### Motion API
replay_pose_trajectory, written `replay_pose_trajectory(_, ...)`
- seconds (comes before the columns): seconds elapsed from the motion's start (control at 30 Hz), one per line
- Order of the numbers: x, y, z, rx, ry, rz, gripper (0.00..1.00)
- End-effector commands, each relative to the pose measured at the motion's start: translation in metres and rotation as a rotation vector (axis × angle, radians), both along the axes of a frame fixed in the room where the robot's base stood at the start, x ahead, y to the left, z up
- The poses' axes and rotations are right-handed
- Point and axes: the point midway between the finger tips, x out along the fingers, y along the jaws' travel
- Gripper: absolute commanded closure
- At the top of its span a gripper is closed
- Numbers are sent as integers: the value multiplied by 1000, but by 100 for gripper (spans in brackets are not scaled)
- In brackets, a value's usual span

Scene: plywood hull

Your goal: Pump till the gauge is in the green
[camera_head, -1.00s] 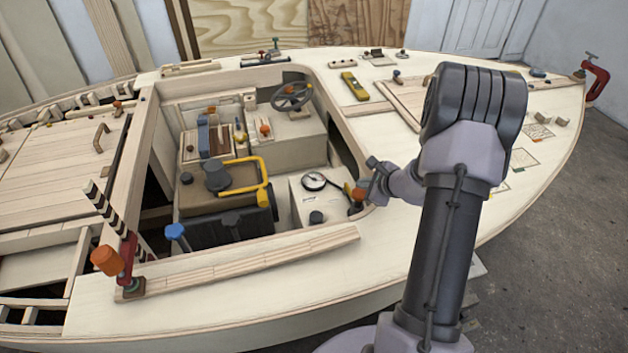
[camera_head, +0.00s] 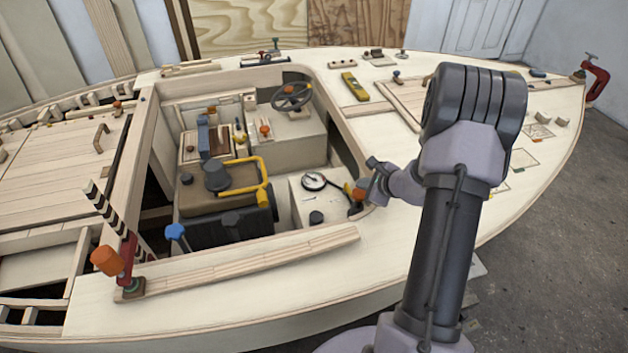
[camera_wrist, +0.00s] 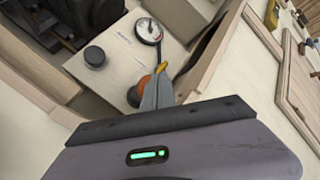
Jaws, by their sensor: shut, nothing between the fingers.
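The round gauge (camera_head: 313,181) with a pale face sits on the pale box in the cockpit. It also shows in the wrist view (camera_wrist: 148,30), with red on its face; I cannot read the needle against any green band. An orange knob (camera_wrist: 137,93) on a dark body, likely part of the pump, stands near the box's edge. My gripper (camera_wrist: 160,80) is shut and empty. Its grey fingers overlap the orange knob in the wrist view, and I cannot tell whether they touch it.
A black round cap (camera_wrist: 95,56) stands on the same pale box (camera_wrist: 125,50). The cockpit's wooden rim surrounds it. A yellow rail (camera_head: 262,180) and a steering wheel (camera_head: 292,96) are close by.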

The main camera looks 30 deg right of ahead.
Motion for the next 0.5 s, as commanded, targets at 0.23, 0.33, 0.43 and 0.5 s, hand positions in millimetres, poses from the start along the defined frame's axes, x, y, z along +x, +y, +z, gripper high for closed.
replay_pose_trajectory(0.23,0,0,0,0,0,0,100)
replay_pose_trajectory(0.33,0,0,0,0,0,0,100)
replay_pose_trajectory(0.43,0,0,-3,0,0,0,100)
replay_pose_trajectory(0.5,0,0,-6,0,0,0,100)
